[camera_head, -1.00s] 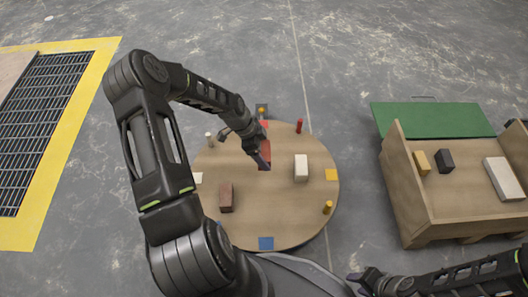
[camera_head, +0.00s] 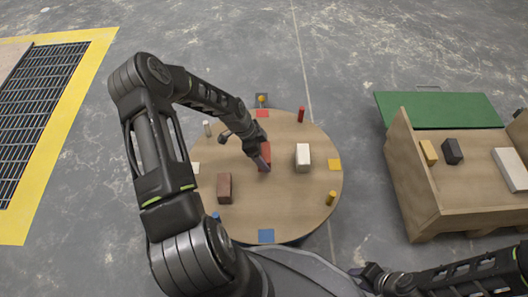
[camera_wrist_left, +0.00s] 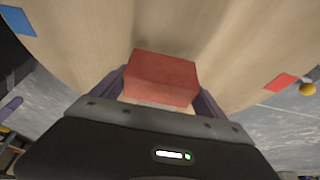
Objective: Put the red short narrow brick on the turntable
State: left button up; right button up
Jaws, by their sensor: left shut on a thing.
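The red short narrow brick (camera_head: 265,152) is between the fingers of my left gripper (camera_head: 263,164), over the round wooden turntable (camera_head: 275,205). In the left wrist view the red brick (camera_wrist_left: 162,77) sits between both fingers of the left gripper (camera_wrist_left: 160,95), with the wooden surface beyond it. I cannot tell whether the brick touches the turntable. My right gripper (camera_head: 368,278) is low at the bottom right, dark and small, away from the turntable; its jaws are unclear.
The turntable also carries a brown-red brick (camera_head: 224,188), a white brick (camera_head: 303,158), coloured pegs and flat coloured squares along its rim. A wooden crate (camera_head: 432,205) with several blocks stands right, by a green panel (camera_head: 440,109). A yellow-edged grate (camera_head: 45,95) lies left.

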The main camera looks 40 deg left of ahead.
pick_arm(q)
jog(key=shift+f+b, duration=0.75)
jog(key=shift+f, duration=0.7)
jog(key=shift+f+b, duration=0.3)
jog(key=shift+f, duration=0.1)
jog(key=o, duration=1.8)
jog(key=shift+c, duration=0.2)
jog(key=p+v, duration=0.3)
jog(key=v, duration=0.4)
jog(key=shift+r+p, duration=0.35)
jog(key=shift+s+a, duration=0.15)
jog(key=shift+s, duration=0.1)
